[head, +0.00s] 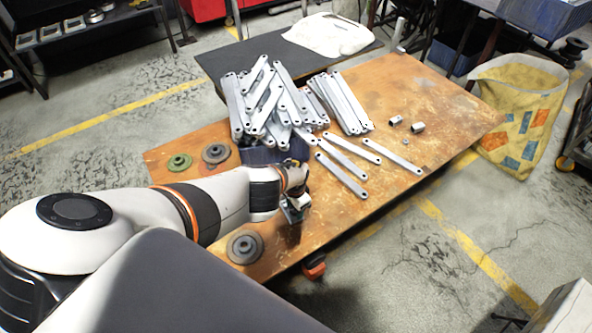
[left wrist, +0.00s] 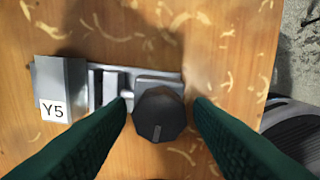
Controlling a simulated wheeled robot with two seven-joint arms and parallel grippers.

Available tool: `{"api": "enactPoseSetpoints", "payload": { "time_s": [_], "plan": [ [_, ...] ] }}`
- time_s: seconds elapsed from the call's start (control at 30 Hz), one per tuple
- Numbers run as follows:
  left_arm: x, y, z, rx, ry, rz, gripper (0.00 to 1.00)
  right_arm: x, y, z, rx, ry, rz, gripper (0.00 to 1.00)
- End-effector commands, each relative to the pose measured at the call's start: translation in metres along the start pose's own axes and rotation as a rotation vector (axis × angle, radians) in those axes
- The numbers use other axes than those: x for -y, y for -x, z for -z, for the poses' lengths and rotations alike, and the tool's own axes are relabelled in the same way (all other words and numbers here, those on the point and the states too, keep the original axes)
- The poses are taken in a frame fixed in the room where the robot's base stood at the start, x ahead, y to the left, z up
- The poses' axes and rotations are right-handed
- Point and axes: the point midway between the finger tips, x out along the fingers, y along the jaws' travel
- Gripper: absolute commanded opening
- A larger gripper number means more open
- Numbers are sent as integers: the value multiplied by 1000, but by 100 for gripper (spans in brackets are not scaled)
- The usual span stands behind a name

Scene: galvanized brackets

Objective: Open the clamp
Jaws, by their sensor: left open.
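The clamp (left wrist: 75,75) is a grey metal body with a white Y5 label, lying on the worn wooden top in the left wrist view. A dark, faceted knob (left wrist: 160,115) sits at its right end. My left gripper (left wrist: 162,104) is open, its green fingers on either side of the knob, with no clear contact. In the head view the left gripper (head: 297,205) is low over the table's front part and largely hides the clamp. My right gripper is not in view.
The wooden table (head: 440,118) holds a pile of flat galvanized brackets (head: 265,100), several loose bars (head: 341,174), two small metal sleeves (head: 418,127) and round discs (head: 244,246). A dark bin (head: 272,153) stands behind the gripper. The table's right part has free room.

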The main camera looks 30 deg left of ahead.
Motion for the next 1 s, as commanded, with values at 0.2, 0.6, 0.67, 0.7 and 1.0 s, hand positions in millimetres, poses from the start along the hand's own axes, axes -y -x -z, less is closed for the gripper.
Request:
{"api": "enactPoseSetpoints", "payload": {
  "time_s": [0.2, 0.6, 0.67, 0.7, 1.0],
  "plan": [
    [0, 22, 0, 1, 0, 0, 47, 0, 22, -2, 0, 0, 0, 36],
    [0, 62, 0, 0, -1, -1, 47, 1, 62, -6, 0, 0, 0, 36],
    [0, 61, 0, 0, -1, 0, 47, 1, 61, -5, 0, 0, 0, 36],
    [0, 60, 0, 0, -1, 0, 47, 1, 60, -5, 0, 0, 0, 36],
    [0, 60, 0, 0, -1, 0, 47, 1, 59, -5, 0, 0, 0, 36]
  ]
}}
